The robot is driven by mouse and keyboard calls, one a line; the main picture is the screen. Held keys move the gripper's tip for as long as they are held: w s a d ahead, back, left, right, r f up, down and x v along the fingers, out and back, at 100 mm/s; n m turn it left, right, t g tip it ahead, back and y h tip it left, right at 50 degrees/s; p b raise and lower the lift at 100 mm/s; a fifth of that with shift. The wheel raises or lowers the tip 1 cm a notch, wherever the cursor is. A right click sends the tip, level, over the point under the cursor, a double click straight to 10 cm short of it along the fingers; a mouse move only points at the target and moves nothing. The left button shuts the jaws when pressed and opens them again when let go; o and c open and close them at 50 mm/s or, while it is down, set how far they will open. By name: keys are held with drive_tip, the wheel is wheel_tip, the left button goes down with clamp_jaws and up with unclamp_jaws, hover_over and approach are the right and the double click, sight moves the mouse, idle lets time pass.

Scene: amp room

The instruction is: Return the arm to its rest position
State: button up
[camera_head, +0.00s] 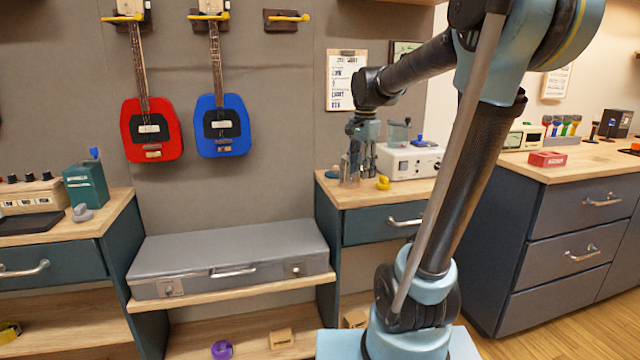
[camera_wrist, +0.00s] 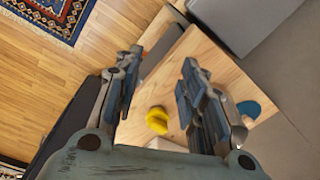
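My gripper (camera_head: 360,160) hangs over the left part of the wooden cabinet top with the blue-grey drawer, beside a small yellow object (camera_head: 383,183). In the wrist view my gripper (camera_wrist: 160,75) has its two fingers spread well apart with nothing between them at the tips. The yellow object (camera_wrist: 157,120) shows lower down in the gap between the fingers, on the wooden top, and I cannot tell its distance from them. My arm reaches up and over from the right, then back to the left, bent at the elbow.
A white device (camera_head: 408,162) stands just right of the gripper. A clipboard (camera_head: 347,80) hangs on the wall behind. A grey case (camera_head: 230,258) lies on a shelf at left. Red (camera_head: 152,130) and blue (camera_head: 221,126) guitars hang on the wall. A drawer cabinet (camera_head: 565,235) stands at right.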

drive_tip(key=s+d+f+n, duration=0.3)
drive_tip(key=s+f+n, duration=0.2)
drive_tip(key=s+f, duration=0.4)
drive_tip(key=s+d+f+n+t, duration=0.1)
drive_tip(key=s+d+f+n, duration=0.2)
drive_tip(key=s+f, duration=0.7)
drive_tip(key=s+n, duration=0.2)
drive_tip(key=s, duration=0.2)
drive_tip(key=shift+s, duration=0.15)
drive_tip(key=shift+d, duration=0.1)
drive_tip(key=shift+w+f, duration=0.2)
drive_tip(key=shift+w, duration=0.25)
